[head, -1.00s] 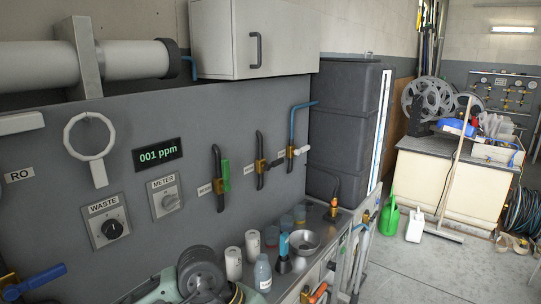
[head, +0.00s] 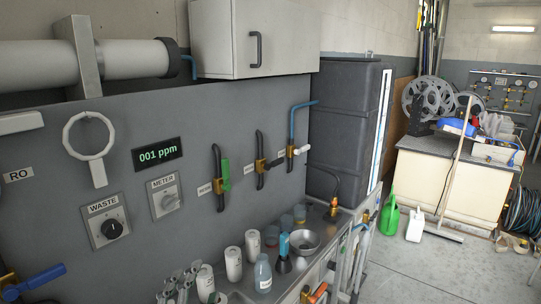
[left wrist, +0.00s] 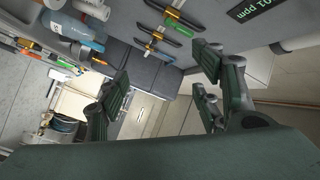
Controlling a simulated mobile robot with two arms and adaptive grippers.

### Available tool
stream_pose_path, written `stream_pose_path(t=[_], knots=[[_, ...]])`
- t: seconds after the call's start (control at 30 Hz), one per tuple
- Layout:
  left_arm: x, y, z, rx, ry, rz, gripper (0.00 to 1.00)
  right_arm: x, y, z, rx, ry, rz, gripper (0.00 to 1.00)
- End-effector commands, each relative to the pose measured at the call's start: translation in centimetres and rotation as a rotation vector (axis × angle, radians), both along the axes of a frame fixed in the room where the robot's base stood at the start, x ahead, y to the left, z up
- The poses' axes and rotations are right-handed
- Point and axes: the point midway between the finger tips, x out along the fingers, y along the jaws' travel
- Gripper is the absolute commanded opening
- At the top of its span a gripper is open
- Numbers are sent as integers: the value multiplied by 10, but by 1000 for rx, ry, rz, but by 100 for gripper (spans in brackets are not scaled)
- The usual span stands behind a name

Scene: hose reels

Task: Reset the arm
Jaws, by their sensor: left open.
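The wrist view is tilted, with the panel along the top. My right gripper is in neither view.
White bottles (head: 233,264), a clear bottle (head: 263,274) and a metal bowl (head: 304,243) stand on the counter. The wall panel has a waste knob (head: 113,229) and several valves (head: 222,177). A green watering can (head: 388,214) stands on open floor at right.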

Motion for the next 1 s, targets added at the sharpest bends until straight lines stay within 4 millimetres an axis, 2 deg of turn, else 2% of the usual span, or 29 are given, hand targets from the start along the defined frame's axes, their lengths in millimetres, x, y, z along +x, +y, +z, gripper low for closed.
stream_pose_path(t=[0.03, 0.1, 0.2, 0.3, 0.4, 0.5, 0.67, 0.87, 1.0], knots=[[-12, 16, -36, -92, 135, 54, 60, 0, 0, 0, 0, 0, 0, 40], [-34, 35, -81, -211, 315, 130, 60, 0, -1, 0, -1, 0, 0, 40], [-76, 51, -139, -359, 554, 235, 60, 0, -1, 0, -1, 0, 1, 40], [-119, 59, -180, -468, 746, 324, 60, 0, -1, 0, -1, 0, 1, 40], [-161, 62, -208, -547, 905, 401, 60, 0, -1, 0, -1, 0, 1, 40], [-199, 62, -227, -607, 1038, 467, 60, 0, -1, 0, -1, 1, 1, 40], [-257, 59, -247, -681, 1230, 563, 60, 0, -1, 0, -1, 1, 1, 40], [-247, 57, -301, -674, 1258, 575, 60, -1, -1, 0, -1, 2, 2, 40], [-243, 56, -348, -665, 1276, 581, 60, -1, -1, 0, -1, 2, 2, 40]])
